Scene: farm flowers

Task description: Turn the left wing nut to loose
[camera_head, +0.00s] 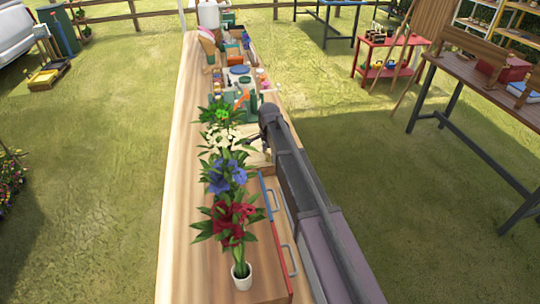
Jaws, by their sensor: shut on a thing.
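My gripper (256,142) is at the end of my dark arm, which reaches in from the lower right over the long wooden table (186,180). It points left and down, low over a pale flat piece (250,157) beside the flowers. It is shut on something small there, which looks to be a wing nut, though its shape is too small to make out. I cannot tell the left wing nut from any other. Flowers and my arm hide part of this spot.
White flowers (226,139), blue flowers (226,176) and red flowers (232,215) in a white pot (241,277) stand close left of my arm. Tools and pots crowd the far end. The table's left strip is clear.

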